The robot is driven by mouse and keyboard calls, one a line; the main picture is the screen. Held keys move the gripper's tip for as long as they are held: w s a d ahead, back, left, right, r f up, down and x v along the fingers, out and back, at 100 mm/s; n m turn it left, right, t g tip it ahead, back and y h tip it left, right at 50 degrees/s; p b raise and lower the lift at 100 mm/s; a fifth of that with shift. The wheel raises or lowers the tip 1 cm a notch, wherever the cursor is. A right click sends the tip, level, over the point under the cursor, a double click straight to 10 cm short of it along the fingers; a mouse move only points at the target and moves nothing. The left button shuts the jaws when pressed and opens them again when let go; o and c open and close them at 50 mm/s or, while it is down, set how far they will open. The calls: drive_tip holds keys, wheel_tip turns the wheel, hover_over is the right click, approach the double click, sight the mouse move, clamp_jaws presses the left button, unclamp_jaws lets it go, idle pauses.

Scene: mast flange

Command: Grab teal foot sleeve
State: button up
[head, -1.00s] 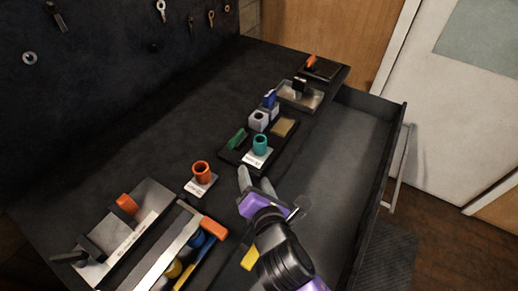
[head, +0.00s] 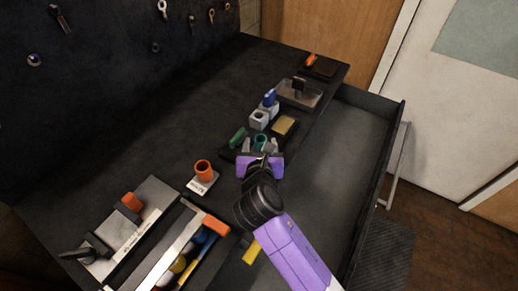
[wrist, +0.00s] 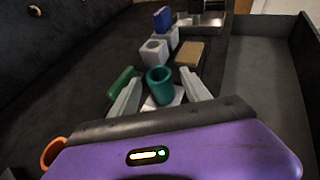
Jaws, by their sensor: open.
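The teal foot sleeve (head: 260,141) is a short hollow cylinder standing upright on a white labelled card on the dark tray. In the wrist view the teal sleeve (wrist: 159,85) lies between my two pale fingers, a little beyond the gripper's body. My gripper (head: 260,147) is open, with one finger on each side of the sleeve. It also shows in the wrist view (wrist: 162,92). Gaps show between the fingers and the sleeve, and I cannot tell whether either touches it. The sleeve's lower part is partly hidden by my gripper in the head view.
A green piece (wrist: 122,84) lies close left of my left finger. A grey block (head: 258,119), a blue piece (head: 270,98) and a tan block (head: 284,125) are behind. An orange sleeve (head: 203,170) stands at front left. An open drawer (head: 335,165) is at right.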

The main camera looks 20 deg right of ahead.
drive_tip(key=shift+w+d+f, duration=0.25)
drive_tip(key=shift+w+f, duration=0.05)
drive_tip(key=shift+w, duration=0.3)
clamp_jaws()
drive_tip(key=shift+r, duration=0.15)
